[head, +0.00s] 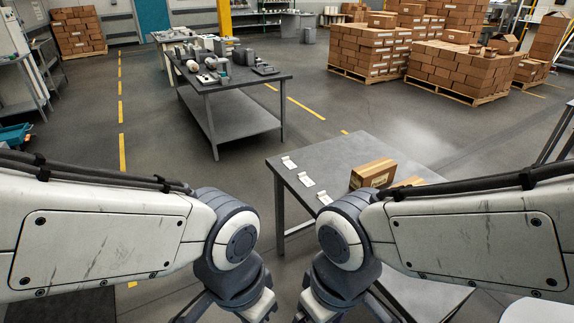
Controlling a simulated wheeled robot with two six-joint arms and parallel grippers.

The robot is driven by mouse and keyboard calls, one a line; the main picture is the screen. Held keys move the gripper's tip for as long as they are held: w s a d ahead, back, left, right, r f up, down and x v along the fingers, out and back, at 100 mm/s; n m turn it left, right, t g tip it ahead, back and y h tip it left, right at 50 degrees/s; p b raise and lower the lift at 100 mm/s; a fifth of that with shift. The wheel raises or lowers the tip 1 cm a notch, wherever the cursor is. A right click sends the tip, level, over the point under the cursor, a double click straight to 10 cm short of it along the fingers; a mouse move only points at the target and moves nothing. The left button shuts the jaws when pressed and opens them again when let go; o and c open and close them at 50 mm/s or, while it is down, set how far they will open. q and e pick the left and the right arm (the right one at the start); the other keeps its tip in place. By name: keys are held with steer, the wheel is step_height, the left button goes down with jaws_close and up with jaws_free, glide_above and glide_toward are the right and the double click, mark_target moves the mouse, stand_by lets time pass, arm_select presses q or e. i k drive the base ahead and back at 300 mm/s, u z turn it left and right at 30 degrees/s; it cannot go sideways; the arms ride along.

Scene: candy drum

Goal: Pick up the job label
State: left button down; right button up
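Three small white labels lie in a slanting row along the left edge of the near grey table: a far label (289,163), a middle label (306,180) and a near label (325,198). They are too small to read, so I cannot tell which is the job label. My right arm's wrist is close in front of the near label in the picture. My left gripper (232,312) and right gripper (325,312) are low at the bottom edge of the head view. Their fingertips are cut off, so I cannot see their opening.
A brown carton (372,173) stands on the near table (345,151), with another box partly hidden behind my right arm. A longer workbench (240,88) with tools stands farther back left. Pallets of cartons (463,75) fill the back right. Open floor lies between.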

mark_target(286, 160)
steer(key=u, duration=0.05)
steer(key=k, duration=0.6)
steer(key=u, duration=0.7)
steer(key=i, duration=1.35)
steer(key=u, duration=0.5)
steer(key=i, duration=1.5)
steer(key=z, duration=0.95)
steer(key=i, duration=0.8)
steer(key=z, duration=1.3)
steer(key=i, duration=0.45)
steer(key=z, duration=0.4)
